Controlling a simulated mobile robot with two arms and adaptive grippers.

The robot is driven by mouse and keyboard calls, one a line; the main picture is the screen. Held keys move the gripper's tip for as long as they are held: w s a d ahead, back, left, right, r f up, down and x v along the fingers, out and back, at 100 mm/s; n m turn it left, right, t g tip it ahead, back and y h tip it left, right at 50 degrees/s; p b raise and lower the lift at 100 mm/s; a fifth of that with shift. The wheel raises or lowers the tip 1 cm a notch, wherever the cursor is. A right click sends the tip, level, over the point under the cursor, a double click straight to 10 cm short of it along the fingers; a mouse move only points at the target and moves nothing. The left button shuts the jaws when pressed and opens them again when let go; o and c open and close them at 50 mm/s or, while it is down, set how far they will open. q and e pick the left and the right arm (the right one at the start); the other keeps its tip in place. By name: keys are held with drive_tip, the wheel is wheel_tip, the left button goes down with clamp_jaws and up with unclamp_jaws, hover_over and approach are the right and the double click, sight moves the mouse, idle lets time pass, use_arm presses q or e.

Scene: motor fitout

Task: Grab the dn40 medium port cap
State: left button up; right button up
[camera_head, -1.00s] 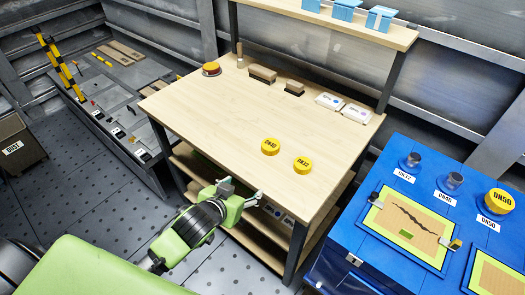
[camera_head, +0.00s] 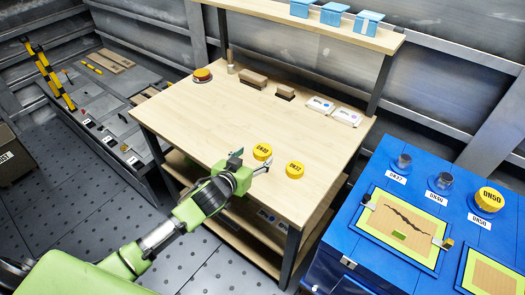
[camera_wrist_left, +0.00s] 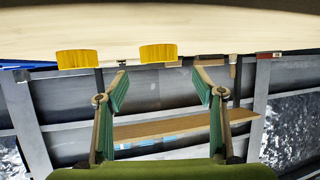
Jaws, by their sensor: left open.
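The yellow DN40 cap (camera_head: 262,151) lies on the wooden workbench (camera_head: 215,115), near its front edge. A second yellow cap, labelled DN32 (camera_head: 295,170), lies just right of it. My left gripper (camera_head: 252,161) is open and empty at the bench's front edge, close in front of the DN40 cap. In the left wrist view the picture is upside down. There the DN40 cap (camera_wrist_left: 158,53) shows beyond the open fingers (camera_wrist_left: 161,85), roughly in line with the gap, and the DN32 cap (camera_wrist_left: 77,59) is off to the left.
A blue cabinet (camera_head: 340,240) stands at the right with ports labelled DN32, DN40 and DN50; a yellow cap (camera_head: 489,200) sits at DN50. The bench middle is clear.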

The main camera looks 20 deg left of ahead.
sight(260, 153)
use_arm(q)
drive_tip(key=shift+f+p+x, duration=0.15)
drive_tip(key=shift+x, duration=1.3)
drive_tip(key=shift+f+p+x, duration=0.15)
drive_tip(key=shift+x, duration=1.35)
drive_tip(key=shift+s+d, duration=0.1)
drive_tip(key=shift+s, duration=0.05)
drive_tip(key=c, duration=0.9)
